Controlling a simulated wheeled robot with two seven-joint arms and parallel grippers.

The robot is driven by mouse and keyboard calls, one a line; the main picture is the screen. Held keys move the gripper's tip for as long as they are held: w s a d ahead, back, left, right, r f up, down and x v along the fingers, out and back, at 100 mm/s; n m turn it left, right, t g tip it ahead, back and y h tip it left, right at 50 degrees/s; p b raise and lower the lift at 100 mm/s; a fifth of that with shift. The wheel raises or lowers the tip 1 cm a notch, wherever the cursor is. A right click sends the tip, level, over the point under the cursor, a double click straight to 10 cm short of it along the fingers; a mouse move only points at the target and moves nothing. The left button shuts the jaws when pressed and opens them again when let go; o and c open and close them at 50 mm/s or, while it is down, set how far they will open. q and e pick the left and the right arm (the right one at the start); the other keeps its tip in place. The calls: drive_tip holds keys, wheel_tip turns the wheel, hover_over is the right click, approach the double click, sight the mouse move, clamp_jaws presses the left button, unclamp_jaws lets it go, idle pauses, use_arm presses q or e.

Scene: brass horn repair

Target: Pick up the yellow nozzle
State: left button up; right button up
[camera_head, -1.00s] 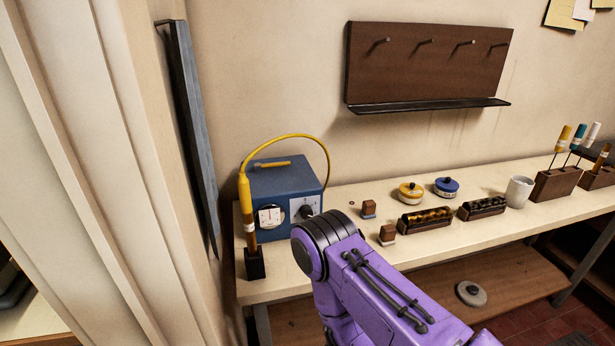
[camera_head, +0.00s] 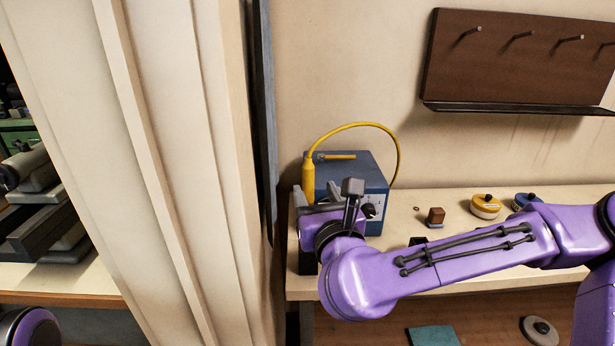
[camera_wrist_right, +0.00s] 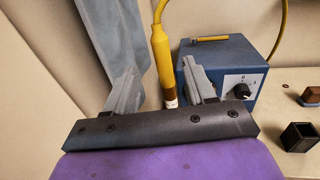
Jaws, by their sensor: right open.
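The yellow nozzle (camera_head: 308,181) stands upright at the left end of the bench, beside the blue box (camera_head: 350,172), with a yellow hose arching from its top. In the right wrist view the nozzle (camera_wrist_right: 163,62) has a brown and pale lower end. My right gripper (camera_wrist_right: 160,82) is open, its two grey fingers on either side of the nozzle in that view. I cannot tell whether they touch it. In the head view my right gripper (camera_head: 322,208) covers the nozzle's lower part. My left gripper is out of view.
The blue box (camera_wrist_right: 228,68) with a dial stands just behind and right. A small brown block (camera_head: 436,216) and a yellow tin (camera_head: 486,206) sit farther right on the bench (camera_head: 400,205). A pale wall and a grey upright board are close left.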

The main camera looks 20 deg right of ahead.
sight(310, 178)
drive_tip(key=w+p, duration=0.1)
drive_tip(key=w, duration=0.1)
drive_tip(key=w+p, duration=0.1)
drive_tip(key=w, duration=0.2)
drive_tip(key=w+d+p, duration=0.1)
drive_tip(key=w, duration=0.1)
drive_tip(key=shift+w+r, duration=0.1)
drive_tip(key=shift+w, duration=0.25)
drive_tip(key=c, duration=1)
